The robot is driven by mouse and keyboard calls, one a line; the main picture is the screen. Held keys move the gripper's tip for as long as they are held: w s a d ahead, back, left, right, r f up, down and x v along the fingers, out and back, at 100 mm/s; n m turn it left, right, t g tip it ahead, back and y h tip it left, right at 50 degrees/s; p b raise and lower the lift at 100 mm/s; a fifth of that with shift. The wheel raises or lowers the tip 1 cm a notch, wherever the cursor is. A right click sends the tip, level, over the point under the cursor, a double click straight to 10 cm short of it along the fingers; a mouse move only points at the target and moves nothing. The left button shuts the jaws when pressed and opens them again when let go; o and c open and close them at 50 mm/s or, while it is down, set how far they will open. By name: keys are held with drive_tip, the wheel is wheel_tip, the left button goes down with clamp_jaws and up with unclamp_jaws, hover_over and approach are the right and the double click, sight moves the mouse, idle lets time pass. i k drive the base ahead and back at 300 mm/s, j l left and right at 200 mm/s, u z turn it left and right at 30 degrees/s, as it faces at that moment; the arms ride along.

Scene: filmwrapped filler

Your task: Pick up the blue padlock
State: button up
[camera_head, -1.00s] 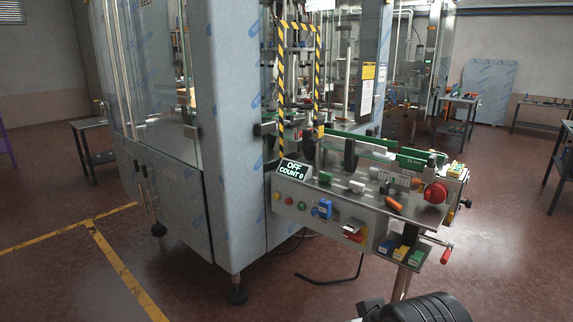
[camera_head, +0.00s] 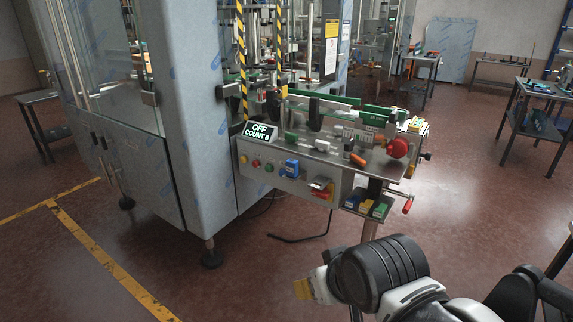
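A small blue block-shaped item (camera_head: 291,168), which looks like the blue padlock, is on the front of the grey control panel (camera_head: 262,178), right of the coloured buttons. It is too small to make out a shackle. My arm enters from the lower right.
A conveyor (camera_head: 350,132) with a red knob (camera_head: 398,148) sits above the panel. A small tray (camera_head: 382,210) with coloured boxes hangs at its right. The large glazed machine (camera_head: 185,130) fills the left. A side table (camera_head: 535,100) stands right. Floor before the panel is clear.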

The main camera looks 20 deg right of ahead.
sight(292, 166)
drive_tip(key=i+u, duration=0.15)
drive_tip(key=i, duration=0.3)
drive_tip(key=i+l+u, duration=0.2)
drive_tip(key=i, duration=0.25)
drive_tip(key=i+l+u, duration=0.15)
drive_tip(key=i, duration=0.3)
